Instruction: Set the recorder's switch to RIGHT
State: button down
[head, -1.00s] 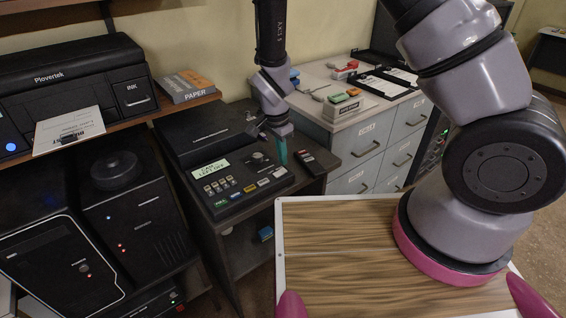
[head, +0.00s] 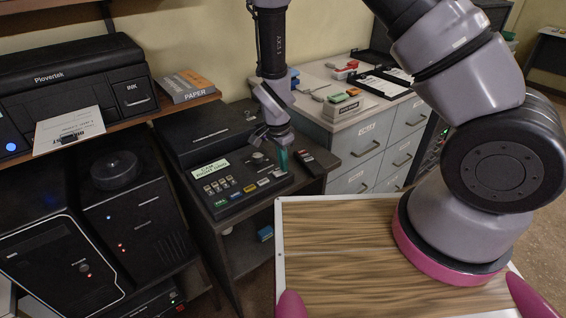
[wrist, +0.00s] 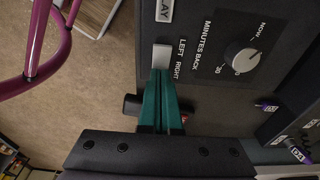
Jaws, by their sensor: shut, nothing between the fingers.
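The black recorder (head: 205,208) stands on a low dark cabinet in the head view, with a lit display (head: 210,168). Its small text seems to read CAB RIGHT on the second line. In the wrist view, the white switch (wrist: 161,57) sits beside the LEFT and RIGHT labels. My gripper (wrist: 160,74) is shut and empty; its teal fingertips are at the switch's RIGHT end, hiding that part. They seem to touch it, but I cannot tell for sure. In the head view my gripper (head: 283,168) points down at the recorder's right side.
A MINUTES BACK knob (wrist: 243,58) is close to the right of the switch in the wrist view. A dark handset (head: 317,159) lies right of the recorder. A printer (head: 70,88) and grey drawers (head: 370,148) stand either side.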

aim_at(276, 173)
jog(key=shift+s+a, duration=0.1)
jog(key=shift+s, duration=0.05)
jog(key=shift+s+a+r, duration=0.2)
jog(key=shift+s+a, duration=0.1)
jog(key=shift+a, duration=0.25)
notch_tip(276, 173, up, 11)
jog(key=a, duration=0.1)
jog(key=shift+s+f, duration=0.15)
jog(key=shift+s, duration=0.2)
